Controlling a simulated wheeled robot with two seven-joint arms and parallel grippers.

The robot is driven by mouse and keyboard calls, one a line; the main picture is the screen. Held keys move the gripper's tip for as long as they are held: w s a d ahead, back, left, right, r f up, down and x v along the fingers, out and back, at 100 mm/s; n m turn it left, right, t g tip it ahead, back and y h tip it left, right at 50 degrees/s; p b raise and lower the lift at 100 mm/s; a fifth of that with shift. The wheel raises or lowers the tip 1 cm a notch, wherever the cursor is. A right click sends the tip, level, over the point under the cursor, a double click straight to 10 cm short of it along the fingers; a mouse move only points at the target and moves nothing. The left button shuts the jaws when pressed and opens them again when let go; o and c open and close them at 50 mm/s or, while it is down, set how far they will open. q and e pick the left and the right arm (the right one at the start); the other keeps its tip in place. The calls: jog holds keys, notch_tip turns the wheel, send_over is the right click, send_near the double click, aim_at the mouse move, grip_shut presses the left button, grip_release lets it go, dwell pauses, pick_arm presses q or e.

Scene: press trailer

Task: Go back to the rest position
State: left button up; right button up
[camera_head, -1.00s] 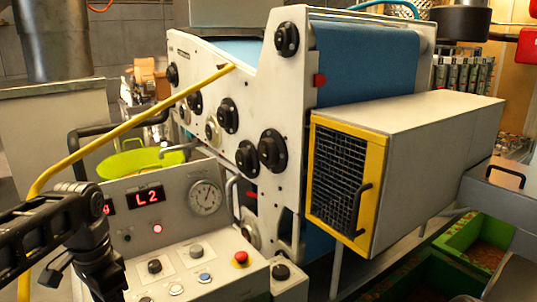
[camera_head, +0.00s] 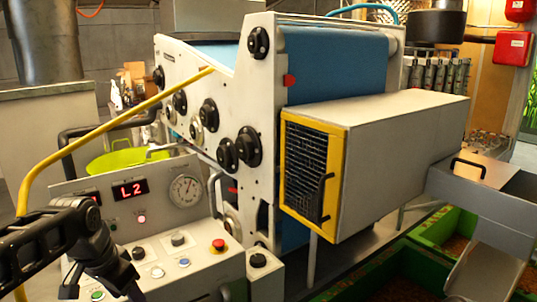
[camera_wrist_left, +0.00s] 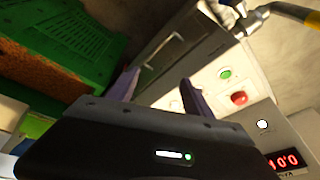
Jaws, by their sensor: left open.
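My left arm comes in at the lower left of the head view, and my left gripper (camera_head: 100,278) hangs in front of the left part of the control panel (camera_head: 165,227). The left wrist view shows its two fingers (camera_wrist_left: 160,88) apart with nothing between them. Beyond them in that view are a green button (camera_wrist_left: 225,74), a red button (camera_wrist_left: 239,98) and a lit red display (camera_wrist_left: 288,160). My right gripper is in neither view.
The large press (camera_head: 240,100) with blue rollers stands behind the panel. A grey box with a yellow-framed grille (camera_head: 305,170) juts out at its right. A yellow bar (camera_head: 110,125) slants over the panel. Green crates (camera_head: 440,235) with brown contents stand at the lower right.

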pick_arm(q)
jog(key=w+d+f+n+t+h, duration=0.1)
jog(key=w+d+f, duration=0.25)
jog(key=f, duration=0.25)
jog(key=w+d+f+n+t+h, duration=0.1)
jog(key=w+d+f, duration=0.25)
jog(key=f, duration=0.25)
jog(key=s+d+f+n+b, duration=0.1)
jog(key=s+d+f, duration=0.15)
jog(key=f, duration=0.35)
jog(key=s+d+f+n, duration=0.1)
jog(key=d+f, duration=0.3)
jog(key=f, duration=0.2)
jog(key=s+d+f+n+g+b, duration=0.1)
jog(key=s+d+f, duration=0.3)
jog(key=s+f, duration=0.7)
jog(key=s+d+f+n+g+h+b, duration=0.1)
jog(key=s+d+f+g, duration=0.2)
jog(key=s+f, duration=0.8)
jog(key=s+d, duration=0.2)
jog(key=s, duration=0.1)
jog(key=shift+s+d+g, duration=0.25)
jog(key=shift+s+g, duration=0.05)
jog(key=shift+g, duration=0.1)
jog(key=shift+f+n, duration=0.1)
jog(key=shift+n, duration=0.2)
